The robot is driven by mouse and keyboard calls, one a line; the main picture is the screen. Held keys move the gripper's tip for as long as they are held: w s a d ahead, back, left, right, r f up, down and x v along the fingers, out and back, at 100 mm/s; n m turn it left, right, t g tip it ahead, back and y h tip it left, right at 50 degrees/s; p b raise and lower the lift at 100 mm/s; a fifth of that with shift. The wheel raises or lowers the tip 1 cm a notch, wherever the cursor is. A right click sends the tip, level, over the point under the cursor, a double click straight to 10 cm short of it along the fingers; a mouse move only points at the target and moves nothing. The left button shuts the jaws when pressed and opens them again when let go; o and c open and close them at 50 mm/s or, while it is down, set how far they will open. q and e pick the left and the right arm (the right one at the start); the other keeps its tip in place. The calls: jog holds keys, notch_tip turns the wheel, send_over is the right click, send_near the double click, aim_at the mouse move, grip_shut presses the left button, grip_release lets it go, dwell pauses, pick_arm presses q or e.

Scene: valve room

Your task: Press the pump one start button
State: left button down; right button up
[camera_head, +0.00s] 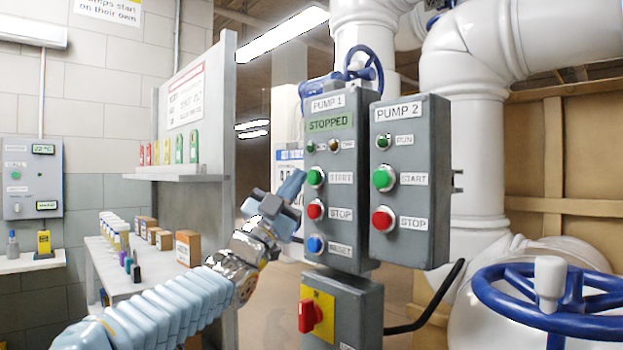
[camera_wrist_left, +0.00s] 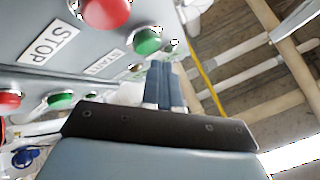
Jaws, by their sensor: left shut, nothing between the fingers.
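The grey pump 1 box (camera_head: 341,215) stands in the middle of the head view, its screen reading STOPPED. Its green start button (camera_head: 315,177) sits above the red stop button (camera_head: 315,211) and the blue reset button (camera_head: 315,245). My left gripper (camera_head: 297,180) is shut and empty, just left of the start button. In the left wrist view, the closed fingers (camera_wrist_left: 163,68) point up past the panel, below the green start button (camera_wrist_left: 147,41). I cannot tell whether they touch anything. My right gripper is in neither view.
The pump 2 box (camera_head: 410,250) hangs close on the right with its own green start button (camera_head: 383,179). A red rotary switch (camera_head: 310,315) is below. A blue handwheel (camera_head: 500,300) stands at lower right. A shelf (camera_head: 165,285) with small boxes is at left.

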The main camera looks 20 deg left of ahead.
pick_arm(q)
jog(key=shift+w, duration=0.1)
dwell(0.6)
jog(key=shift+w+d, duration=0.15)
jog(key=shift+w, duration=0.15)
jog(key=shift+w+d, duration=0.15)
jog(key=shift+w, duration=0.25)
dwell(0.6)
jog(key=shift+s, duration=0.15)
jog(key=shift+s+a+b, duration=0.3)
jog(key=shift+s+b, duration=0.35)
